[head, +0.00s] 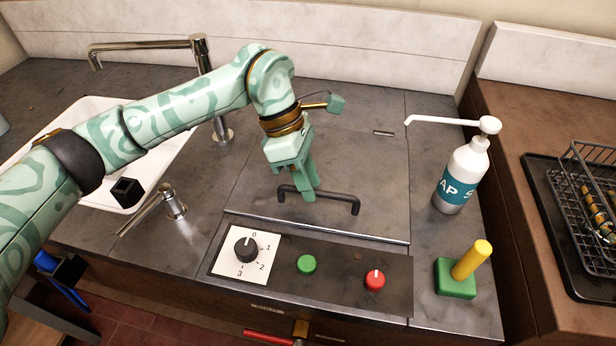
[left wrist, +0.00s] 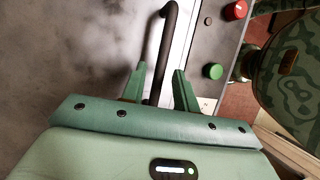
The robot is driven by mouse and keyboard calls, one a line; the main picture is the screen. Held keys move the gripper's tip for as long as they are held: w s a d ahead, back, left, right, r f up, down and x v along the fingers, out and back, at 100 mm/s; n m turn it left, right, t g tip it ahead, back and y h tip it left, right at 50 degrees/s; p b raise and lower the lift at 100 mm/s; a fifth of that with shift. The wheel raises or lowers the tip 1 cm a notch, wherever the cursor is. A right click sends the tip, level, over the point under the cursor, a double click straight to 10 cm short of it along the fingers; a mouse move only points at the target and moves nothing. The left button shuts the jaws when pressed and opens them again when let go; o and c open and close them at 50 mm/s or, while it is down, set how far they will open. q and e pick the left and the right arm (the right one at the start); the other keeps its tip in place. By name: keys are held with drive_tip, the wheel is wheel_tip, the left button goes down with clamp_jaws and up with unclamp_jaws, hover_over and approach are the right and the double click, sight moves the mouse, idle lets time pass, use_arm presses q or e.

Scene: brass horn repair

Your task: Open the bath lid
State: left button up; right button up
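The bath lid (head: 360,150) is a flat grey panel in the counter and looks shut, level with the surface around it. Its dark bar handle (head: 340,200) runs along the front part of the lid, and the handle also shows in the left wrist view (left wrist: 168,30). My left gripper (head: 308,192) is down at the left half of the handle. In the left wrist view its two fingers (left wrist: 159,88) stand apart on either side of the bar, with gaps visible. My right gripper is in neither view.
In front of the lid is a panel with a dial (head: 246,249), a green button (head: 306,264) and a red knob (head: 375,280). A soap bottle (head: 464,175) stands right of the lid. A sink (head: 95,120) with a tap (head: 200,60) is left. A wire basket (head: 590,215) is far right.

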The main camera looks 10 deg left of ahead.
use_arm(q)
clamp_jaws()
drive_tip(key=shift+r, duration=0.1)
